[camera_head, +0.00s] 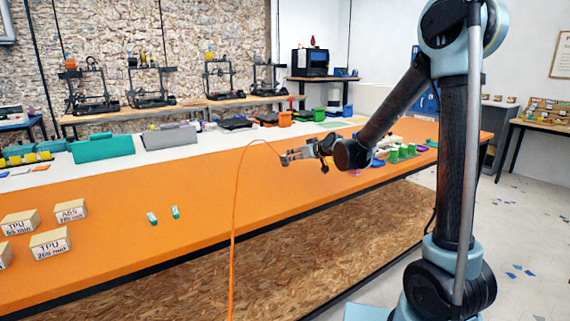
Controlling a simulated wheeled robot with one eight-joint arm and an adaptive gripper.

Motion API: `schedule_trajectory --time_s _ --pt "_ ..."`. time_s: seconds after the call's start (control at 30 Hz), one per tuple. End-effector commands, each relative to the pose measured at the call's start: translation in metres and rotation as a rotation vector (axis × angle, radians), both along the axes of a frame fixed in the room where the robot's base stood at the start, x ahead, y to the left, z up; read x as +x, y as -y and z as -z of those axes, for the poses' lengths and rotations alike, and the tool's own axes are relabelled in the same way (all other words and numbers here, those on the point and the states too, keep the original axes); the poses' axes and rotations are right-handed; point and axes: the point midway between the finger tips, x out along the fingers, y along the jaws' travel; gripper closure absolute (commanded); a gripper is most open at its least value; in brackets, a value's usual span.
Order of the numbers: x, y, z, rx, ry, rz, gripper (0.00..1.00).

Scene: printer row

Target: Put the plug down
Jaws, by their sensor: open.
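My gripper (286,157) is open above the middle of the orange bench (190,225), at the end of my arm reaching in from the right. An orange cable (234,220) rises from the lower edge of the view, arches over and comes down to the gripper's fingertips. The plug itself is too small to make out at the cable's end. I cannot tell whether it lies between the fingers or just beside them.
Labelled boxes (50,243) sit at the left of the bench, with two small teal-and-white items (152,218) to their right. Printers (151,85) stand along the back.

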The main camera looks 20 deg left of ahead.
Motion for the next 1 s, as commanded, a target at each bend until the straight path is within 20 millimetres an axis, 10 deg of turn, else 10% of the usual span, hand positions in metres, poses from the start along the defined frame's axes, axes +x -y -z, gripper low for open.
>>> schedule_trajectory --time_s 1.0 --pt "0.039 -0.052 0.029 0.000 0.000 0.001 0.53"
